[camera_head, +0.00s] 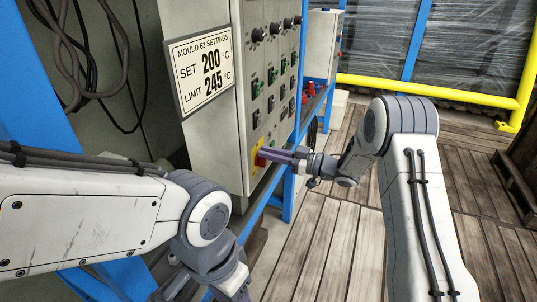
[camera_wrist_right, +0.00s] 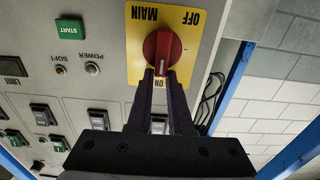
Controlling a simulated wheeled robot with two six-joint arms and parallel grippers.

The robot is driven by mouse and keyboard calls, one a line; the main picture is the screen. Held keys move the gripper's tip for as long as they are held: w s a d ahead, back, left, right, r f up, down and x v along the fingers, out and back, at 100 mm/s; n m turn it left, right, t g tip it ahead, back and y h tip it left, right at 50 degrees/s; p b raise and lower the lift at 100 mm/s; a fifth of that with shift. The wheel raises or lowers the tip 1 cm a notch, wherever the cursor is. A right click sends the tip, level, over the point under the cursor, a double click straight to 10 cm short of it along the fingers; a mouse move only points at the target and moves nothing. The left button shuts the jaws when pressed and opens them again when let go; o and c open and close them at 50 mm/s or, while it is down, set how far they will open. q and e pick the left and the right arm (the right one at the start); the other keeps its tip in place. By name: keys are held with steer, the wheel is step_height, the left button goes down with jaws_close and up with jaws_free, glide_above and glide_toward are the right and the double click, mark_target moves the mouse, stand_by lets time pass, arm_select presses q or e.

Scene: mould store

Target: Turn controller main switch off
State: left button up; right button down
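The main switch is a red rotary knob (camera_wrist_right: 163,48) on a yellow plate (camera_wrist_right: 198,52) marked MAIN, OFF and ON. The lettering is upside down in the right wrist view, with ON below the knob and OFF above. The knob's grip bar points down towards ON. My right gripper (camera_wrist_right: 162,76) is at the knob, its fingers on either side of the bar. I cannot tell whether they press on it. In the head view my right gripper (camera_head: 268,155) reaches the yellow plate (camera_head: 256,153), partly covering the knob. My left gripper's fingers are out of view at the bottom.
The controller cabinet (camera_head: 218,130) carries rows of switches and a MOULD 63 SETTINGS sign (camera_head: 201,70). A green START button (camera_wrist_right: 69,29) is beside the plate. Blue frame posts and a yellow rail (camera_head: 425,90) stand around. The plank floor (camera_head: 325,235) is clear.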

mark_target(256, 163)
steer(key=shift+s+f, duration=0.15)
steer(key=shift+f, duration=0.4)
steer(key=n+b, duration=0.3)
steer(key=s+f+n+b, duration=0.1)
steer(key=n, duration=0.1)
steer(key=shift+a+b, duration=0.25)
steer(key=shift+b, duration=0.1)
steer(key=n+b, duration=0.3)
steer(key=b, duration=0.1)
steer(key=f+n+b, duration=0.1)
steer(key=n+b, duration=0.3)
steer(key=b, duration=0.1)
steer(key=n+b, duration=0.4)
steer(key=shift+s+a+f, duration=0.15)
steer(key=shift+s, duration=0.25)
steer(key=shift+n+b, duration=1)
steer(key=shift+b, duration=0.1)
steer(key=shift+r, duration=0.2)
steer(key=c, duration=0.8)
jaws_free()
steer(key=shift+w, duration=0.1)
